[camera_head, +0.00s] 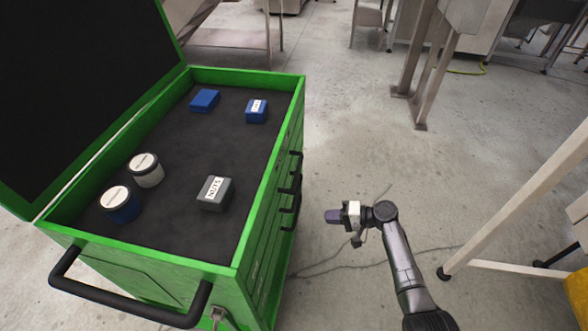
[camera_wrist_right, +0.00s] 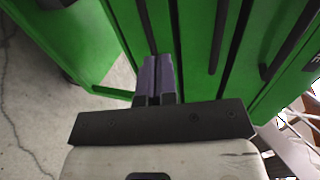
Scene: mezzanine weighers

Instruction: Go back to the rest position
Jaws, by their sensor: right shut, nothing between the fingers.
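My right gripper (camera_head: 333,216) is shut and empty. It hangs over open floor to the right of the green tool cabinet (camera_head: 245,268), apart from its drawer handles. In the right wrist view the two purple-grey fingers (camera_wrist_right: 154,80) are pressed together with nothing between them. They point toward the green drawer fronts (camera_wrist_right: 200,50). My left gripper shows in neither view.
The cabinet's open top holds a grey box labelled NUTS (camera_head: 215,193), two blue boxes (camera_head: 204,100) (camera_head: 257,111) and two round labelled jars (camera_head: 146,170) (camera_head: 121,205). Black drawer handles (camera_head: 291,190) jut from its right side. Bare floor (camera_head: 350,130) lies beyond; a table frame (camera_head: 520,200) stands right.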

